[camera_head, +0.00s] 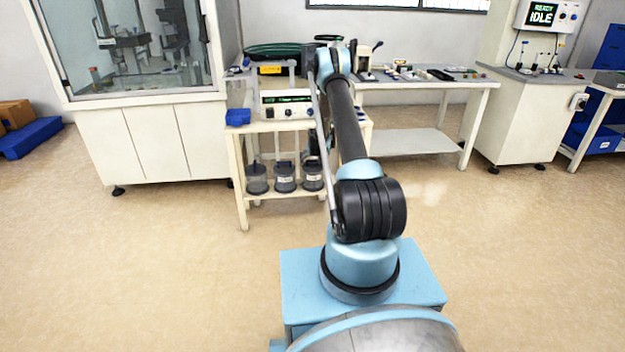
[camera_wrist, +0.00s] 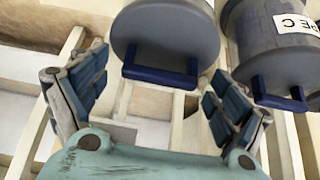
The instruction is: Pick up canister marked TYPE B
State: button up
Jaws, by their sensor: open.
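Several canisters are in view; three stand in a row on the lower shelf of the cart in the head view: left (camera_head: 257,179), middle (camera_head: 285,177) and right (camera_head: 313,176). Their labels are too small to read there. In the wrist view a grey canister (camera_wrist: 165,22) with a blue handle (camera_wrist: 160,70) is ahead of my gripper (camera_wrist: 156,72); its label is hidden. My gripper is open, one finger on each side of that handle. Beside it on the right is a canister (camera_wrist: 268,40) whose label ends in "PE C".
The cart (camera_head: 241,180) has pale legs close around the canisters, and a feeder control box (camera_head: 286,104) on its upper level. A blue bin (camera_head: 238,117) sits at its left. A workbench (camera_head: 420,86) stands to the right. The floor in front is clear.

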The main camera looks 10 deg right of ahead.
grip_shut()
jog(key=shift+r, duration=0.2)
dwell(0.3)
